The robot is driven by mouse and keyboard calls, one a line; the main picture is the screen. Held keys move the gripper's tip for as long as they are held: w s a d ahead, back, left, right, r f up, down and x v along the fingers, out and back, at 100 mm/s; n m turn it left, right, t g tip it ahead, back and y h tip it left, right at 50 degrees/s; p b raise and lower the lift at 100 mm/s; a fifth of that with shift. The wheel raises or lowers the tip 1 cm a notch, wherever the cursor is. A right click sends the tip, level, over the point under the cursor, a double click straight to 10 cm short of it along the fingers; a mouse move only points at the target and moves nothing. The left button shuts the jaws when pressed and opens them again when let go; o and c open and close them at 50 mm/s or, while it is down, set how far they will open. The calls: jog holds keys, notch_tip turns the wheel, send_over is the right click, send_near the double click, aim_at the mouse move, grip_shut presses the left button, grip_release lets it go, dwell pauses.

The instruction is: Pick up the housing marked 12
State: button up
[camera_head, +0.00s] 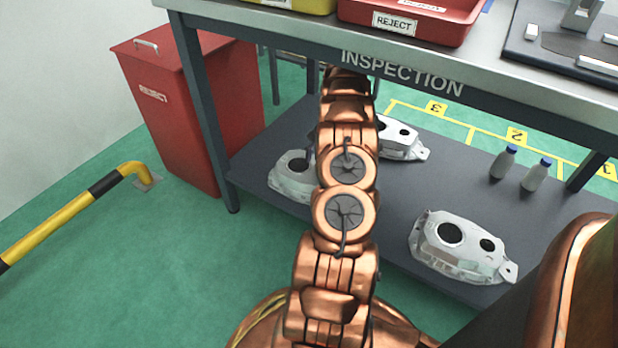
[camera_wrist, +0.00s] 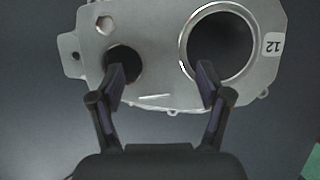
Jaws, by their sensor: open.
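A pale grey cast housing (camera_wrist: 155,50) with a large bore, a smaller bore and a white label reading 12, upside down, fills the upper wrist view. My gripper (camera_wrist: 163,84) is open and empty, its two dark fingers apart. In that view the left fingertip overlaps the small bore and the right one the large bore's rim; I cannot tell the height between them. In the head view, housings lie on the lower shelf left of my arm (camera_head: 290,180), behind it (camera_head: 402,143) and to the right (camera_head: 458,250). No numbers are readable there, and my arm hides my gripper.
The inspection table (camera_head: 480,68) stands above the grey lower shelf (camera_head: 385,225). Two blue-capped bottles (camera_head: 503,163) (camera_head: 537,176) stand on the shelf's right part. A red bin (camera_head: 180,110) and a yellow rail (camera_head: 70,212) are at the left.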

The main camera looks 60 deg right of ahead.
jog(key=b+x, duration=0.1)
jog(key=x, duration=0.1)
jog(key=b+x, duration=0.1)
jog(key=x, duration=0.1)
jog(key=shift+w+f, duration=0.25)
jog(key=shift+f, duration=0.05)
jog(key=shift+c, duration=0.4)
jog(key=shift+a, duration=0.1)
grip_shut()
